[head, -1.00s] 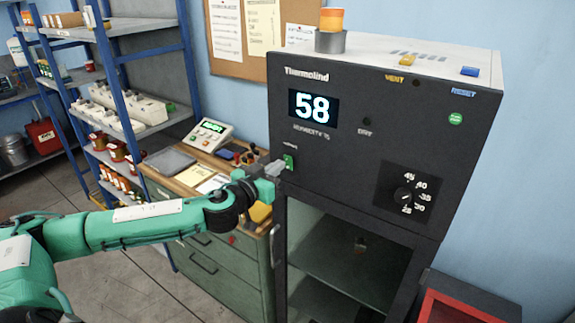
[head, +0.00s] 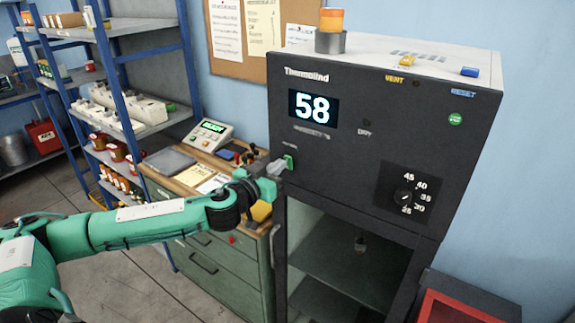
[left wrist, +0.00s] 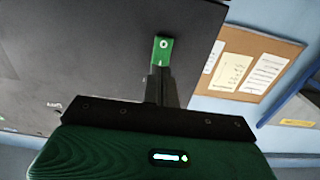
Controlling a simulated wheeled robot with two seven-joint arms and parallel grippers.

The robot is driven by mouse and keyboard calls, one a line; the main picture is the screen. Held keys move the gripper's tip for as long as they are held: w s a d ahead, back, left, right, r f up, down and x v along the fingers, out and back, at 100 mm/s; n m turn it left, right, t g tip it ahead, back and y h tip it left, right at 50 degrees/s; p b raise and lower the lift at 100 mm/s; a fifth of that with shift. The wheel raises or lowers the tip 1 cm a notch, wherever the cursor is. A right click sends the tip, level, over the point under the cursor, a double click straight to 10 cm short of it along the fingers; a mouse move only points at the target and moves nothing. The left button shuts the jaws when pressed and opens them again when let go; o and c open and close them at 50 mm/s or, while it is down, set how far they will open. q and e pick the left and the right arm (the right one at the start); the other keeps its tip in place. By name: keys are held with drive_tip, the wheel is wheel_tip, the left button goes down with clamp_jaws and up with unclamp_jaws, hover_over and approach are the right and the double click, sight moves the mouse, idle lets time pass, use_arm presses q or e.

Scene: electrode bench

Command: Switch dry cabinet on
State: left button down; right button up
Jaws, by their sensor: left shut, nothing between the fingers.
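A small green rocker switch (head: 289,161) sits on the front near the left edge, below the display. It also shows in the left wrist view (left wrist: 162,48), just beyond the fingertips. My left gripper (head: 277,168) is shut and empty, with its tips at or very near the switch; I cannot tell whether they touch. It also shows in the left wrist view (left wrist: 160,77). My right gripper is in neither view.
A dial (head: 403,197) is on the cabinet's front right, above a glass-fronted chamber. Yellow vent (head: 407,61) and blue reset (head: 470,72) buttons and an orange beacon (head: 331,20) are on top. A green drawer bench (head: 228,270) stands left of the cabinet, with shelving (head: 125,27) beyond.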

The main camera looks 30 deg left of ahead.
use_arm(q)
drive_tip(key=shift+w+d, duration=0.1)
drive_tip(key=shift+w, duration=0.75)
drive_tip(key=s+b, duration=0.5)
drive_tip(key=s, duration=0.3)
drive_tip(key=shift+a, duration=0.3)
idle(0.6)
